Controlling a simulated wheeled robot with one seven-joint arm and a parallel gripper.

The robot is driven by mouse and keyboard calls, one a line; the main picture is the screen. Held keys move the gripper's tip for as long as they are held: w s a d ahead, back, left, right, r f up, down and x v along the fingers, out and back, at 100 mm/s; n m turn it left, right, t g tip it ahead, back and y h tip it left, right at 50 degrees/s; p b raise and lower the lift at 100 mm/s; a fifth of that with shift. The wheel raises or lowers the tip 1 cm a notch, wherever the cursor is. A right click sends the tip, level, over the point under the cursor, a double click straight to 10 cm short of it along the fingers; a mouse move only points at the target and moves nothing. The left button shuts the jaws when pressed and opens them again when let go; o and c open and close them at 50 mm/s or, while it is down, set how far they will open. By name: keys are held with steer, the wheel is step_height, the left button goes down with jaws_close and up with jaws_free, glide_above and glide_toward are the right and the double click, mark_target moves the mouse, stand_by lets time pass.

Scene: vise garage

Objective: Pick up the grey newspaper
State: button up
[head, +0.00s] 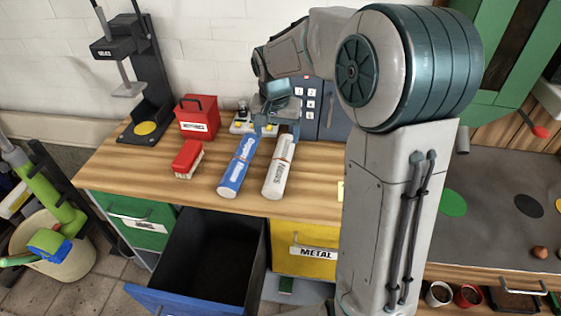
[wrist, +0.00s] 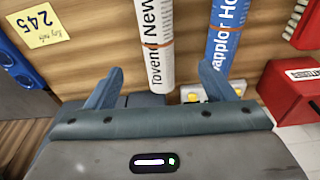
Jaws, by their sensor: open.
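The grey newspaper, a whitish-grey roll with dark lettering and an orange band (head: 279,168), lies on the wooden workbench, its near end towards the front edge. A blue rolled newspaper (head: 238,166) lies close to its left. My gripper (head: 280,128) is open and empty at the far end of the grey roll. In the wrist view, the grey newspaper (wrist: 156,45) lies in line with the gap between my fingers (wrist: 161,82). The blue newspaper (wrist: 229,28) shows beyond the right finger. The grey roll's far end is partly hidden by my gripper.
A grey keypad safe (head: 330,118) is behind my gripper. A blue drawer (head: 180,298) stands open below the bench. A yellow note (wrist: 45,36) lies left in the wrist view.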

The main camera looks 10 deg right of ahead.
mark_target(280, 159)
steer(key=f, duration=0.5)
steer(key=w+f, duration=0.1)
steer(key=f, duration=0.1)
steer(key=shift+d+f, duration=0.25)
steer(key=shift+f, duration=0.1)
steer(key=shift+w+d+f+p, duration=0.1)
steer(key=shift+f+p, duration=0.1)
steer(key=shift+f, duration=0.65)
steer(key=shift+w+d+f+p, duration=0.15)
steer(key=shift+f+p, duration=0.1)
steer(key=shift+f, duration=0.6)
steer(key=shift+w+d+f+p, duration=0.1)
steer(key=shift+f+p, duration=0.1)
steer(key=shift+f, duration=0.65)
steer(key=c, duration=1.2)
steer(key=shift+r, duration=0.1)
